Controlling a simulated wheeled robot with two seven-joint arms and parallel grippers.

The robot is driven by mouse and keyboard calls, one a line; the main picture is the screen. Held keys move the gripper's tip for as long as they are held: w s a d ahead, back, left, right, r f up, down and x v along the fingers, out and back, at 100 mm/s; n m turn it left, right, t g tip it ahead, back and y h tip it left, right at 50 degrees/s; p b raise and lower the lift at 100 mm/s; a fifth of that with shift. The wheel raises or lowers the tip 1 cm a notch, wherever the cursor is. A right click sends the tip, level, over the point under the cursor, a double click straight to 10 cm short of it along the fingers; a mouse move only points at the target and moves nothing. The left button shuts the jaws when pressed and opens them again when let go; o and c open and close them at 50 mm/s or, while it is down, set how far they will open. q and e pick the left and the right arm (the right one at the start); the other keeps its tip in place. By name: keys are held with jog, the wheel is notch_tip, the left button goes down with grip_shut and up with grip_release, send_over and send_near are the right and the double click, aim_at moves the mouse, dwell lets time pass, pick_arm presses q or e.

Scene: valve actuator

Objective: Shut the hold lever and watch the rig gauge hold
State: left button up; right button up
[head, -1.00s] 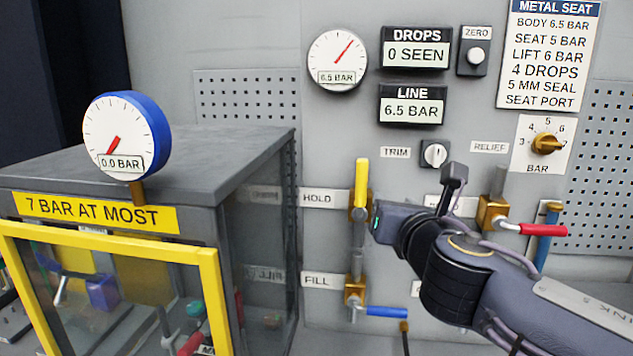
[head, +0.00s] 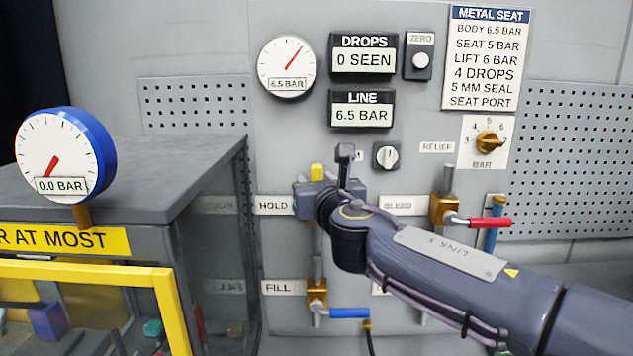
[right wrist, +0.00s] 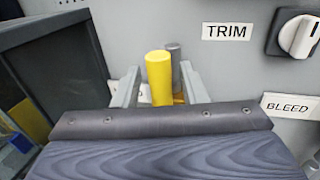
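The yellow hold lever (head: 317,172) stands upright beside the HOLD label (head: 274,205); its lower part is hidden behind my right gripper (head: 312,198). In the right wrist view the lever (right wrist: 159,78) stands between the two grey fingers of my right gripper (right wrist: 162,86). The fingers are apart, with a gap visible on the left of the lever. The white panel gauge (head: 287,66) reads 6.5 BAR, and the LINE display (head: 361,110) also reads 6.5 BAR. The blue-rimmed gauge (head: 62,158) reads 0.0 BAR. My left gripper is not in view.
Below is the blue fill lever (head: 348,313), pointing right. A red-handled valve (head: 488,222) sits to the right, past the BLEED label (head: 404,205). The TRIM knob (head: 386,156) is just above my arm. A grey cabinet with a yellow frame (head: 90,272) stands at left.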

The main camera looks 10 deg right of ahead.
jog(key=shift+c, duration=0.2)
grip_shut()
jog(key=s+d+f+m+t+h+b, duration=0.1)
jog(key=d+f+m+h+b, duration=0.4)
jog(key=m+b, duration=1.6)
jog(key=shift+s+d+f+t+h+b, duration=0.3)
jog(key=shift+d+f+t+b, duration=1)
jog(key=shift+b, duration=4.2)
jog(key=shift+d+f+g, duration=0.35)
jog(key=shift+f+g, duration=0.15)
jog(key=shift+f, duration=0.15)
jog(key=shift+o, duration=0.2)
grip_release()
